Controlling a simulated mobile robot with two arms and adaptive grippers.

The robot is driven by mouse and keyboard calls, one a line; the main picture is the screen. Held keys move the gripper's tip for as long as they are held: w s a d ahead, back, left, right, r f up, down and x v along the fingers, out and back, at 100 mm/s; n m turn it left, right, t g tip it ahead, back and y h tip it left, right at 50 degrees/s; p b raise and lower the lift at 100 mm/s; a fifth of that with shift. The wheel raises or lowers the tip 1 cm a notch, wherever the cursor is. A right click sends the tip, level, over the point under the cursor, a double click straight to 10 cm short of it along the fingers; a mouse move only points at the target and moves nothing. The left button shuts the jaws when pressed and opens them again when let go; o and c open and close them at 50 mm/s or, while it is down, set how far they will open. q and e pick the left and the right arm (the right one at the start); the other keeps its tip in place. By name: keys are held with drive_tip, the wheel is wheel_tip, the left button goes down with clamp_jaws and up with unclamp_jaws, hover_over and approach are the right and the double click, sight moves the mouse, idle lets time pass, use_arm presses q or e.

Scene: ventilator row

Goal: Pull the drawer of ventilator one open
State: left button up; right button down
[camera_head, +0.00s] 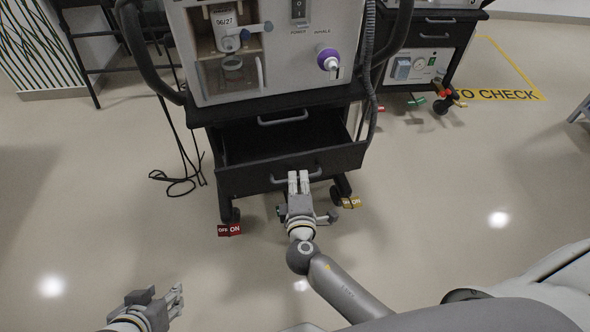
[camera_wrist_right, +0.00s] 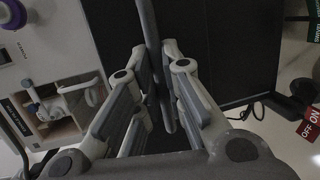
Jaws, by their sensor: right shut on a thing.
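The ventilator (camera_head: 285,80) is a pale cabinet on a black cart in the middle of the head view. The cart's black drawer (camera_head: 240,181) is pulled out, and its dark, empty-looking inside shows behind the front panel. My right gripper (camera_head: 298,180) is at the drawer's grey handle (camera_head: 318,172), with its fingers closed around the bar. In the right wrist view the handle bar (camera_wrist_right: 150,30) runs between the two fingers. My left gripper (camera_head: 176,298) is low at the left, away from the cart, its fingers apart and empty.
A second handle (camera_head: 283,118) sits above the open drawer. Black cables (camera_head: 180,180) lie on the floor left of the cart. Red (camera_head: 230,230) and yellow (camera_head: 350,202) tags are at the wheels. Another cart (camera_head: 432,40) stands back right. Floor in front is clear.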

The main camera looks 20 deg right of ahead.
drive_tip(key=s, duration=0.3)
drive_tip(key=shift+s+a, duration=0.1)
drive_tip(key=shift+a, duration=0.05)
drive_tip(key=c, duration=1.5)
unclamp_jaws()
drive_tip(key=v, duration=1.2)
